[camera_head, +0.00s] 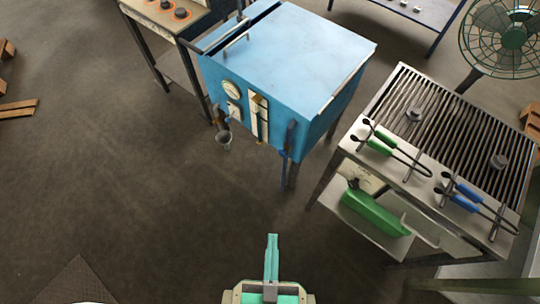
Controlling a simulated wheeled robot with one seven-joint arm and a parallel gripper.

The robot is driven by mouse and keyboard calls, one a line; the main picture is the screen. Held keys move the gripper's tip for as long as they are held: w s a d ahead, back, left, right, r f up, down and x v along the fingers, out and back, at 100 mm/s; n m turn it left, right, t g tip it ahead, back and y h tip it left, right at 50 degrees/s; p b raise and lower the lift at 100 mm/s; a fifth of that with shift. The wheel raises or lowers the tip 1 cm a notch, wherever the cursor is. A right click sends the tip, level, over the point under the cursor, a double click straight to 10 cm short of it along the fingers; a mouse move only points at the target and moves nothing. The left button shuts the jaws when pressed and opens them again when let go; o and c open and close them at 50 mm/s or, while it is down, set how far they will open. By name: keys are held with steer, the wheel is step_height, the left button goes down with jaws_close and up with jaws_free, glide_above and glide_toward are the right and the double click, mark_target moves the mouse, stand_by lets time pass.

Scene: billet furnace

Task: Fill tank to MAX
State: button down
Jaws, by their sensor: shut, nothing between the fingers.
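A blue tank-like cabinet (290,55) stands at the upper middle on dark legs. Its front carries a round dial (231,89), a small grey fitting below it, and a pale vertical gauge strip (260,116); any level or MAX mark is too small to read. A small cup-like funnel (224,141) hangs at the lower left of this front. My gripper (272,240) shows at the bottom middle, teal, with its fingers together and empty. It is over open floor, well apart from the cabinet.
A slatted metal table (445,100) stands at right, with green-handled tongs (385,140) and blue-handled tongs (465,195). A green container (375,214) lies on its lower shelf. A control stand (165,40) is at upper left, a fan (500,35) at upper right. Left floor is mostly clear.

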steer(key=w+a+f+n+g, duration=0.2)
steer(key=w+a+f+n, duration=0.2)
steer(key=w+f+n, duration=0.4)
steer(key=w+a+f+n+g, duration=0.35)
steer(key=w+f+n, duration=0.3)
steer(key=f, duration=0.35)
steer(key=w+d+n+g+h, duration=0.1)
steer(key=w+n+h, duration=0.4)
steer(key=w+n, duration=0.9)
steer(key=shift+r+g, duration=0.3)
steer(key=shift+g, duration=0.55)
steer(key=shift+w, duration=0.1)
